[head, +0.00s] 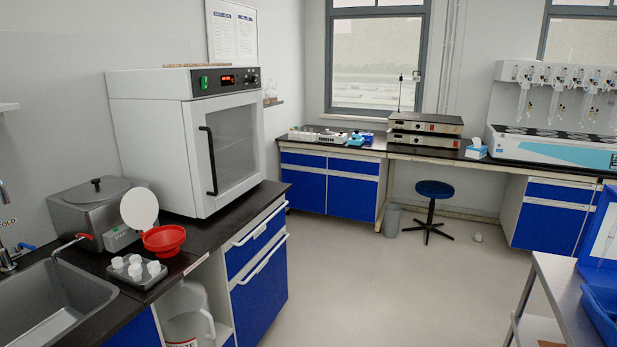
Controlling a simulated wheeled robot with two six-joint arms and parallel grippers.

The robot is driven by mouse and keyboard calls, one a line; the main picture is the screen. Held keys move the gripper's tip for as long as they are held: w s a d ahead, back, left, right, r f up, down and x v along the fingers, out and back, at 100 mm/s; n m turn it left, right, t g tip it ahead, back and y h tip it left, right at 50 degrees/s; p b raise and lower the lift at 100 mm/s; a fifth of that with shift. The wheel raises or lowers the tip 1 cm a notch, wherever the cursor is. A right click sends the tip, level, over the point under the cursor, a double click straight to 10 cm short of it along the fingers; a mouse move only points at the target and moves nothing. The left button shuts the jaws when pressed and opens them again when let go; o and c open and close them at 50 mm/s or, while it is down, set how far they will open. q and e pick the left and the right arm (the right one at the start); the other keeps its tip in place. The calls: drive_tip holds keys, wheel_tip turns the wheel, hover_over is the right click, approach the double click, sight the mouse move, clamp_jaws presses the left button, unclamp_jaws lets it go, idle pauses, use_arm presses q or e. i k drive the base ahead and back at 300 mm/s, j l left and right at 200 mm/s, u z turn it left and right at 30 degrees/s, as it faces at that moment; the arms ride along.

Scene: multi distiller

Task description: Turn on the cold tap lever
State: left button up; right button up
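A metal tap (6,258) stands at the far left edge behind the sink, partly cut off by the picture edge. A small blue lever (26,246) sits beside it, and a label reading "COLD" (8,222) is on the wall above. Whether the lever is on or off is too small to tell. The grey sink basin (60,295) is at the lower left; no water stream is visible.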

sight(18, 247)
drive_tip(key=u, duration=1.55)
drive_tip(key=l, duration=0.8)
drive_tip(key=i+l, duration=0.1)
drive_tip(key=l, duration=0.75)
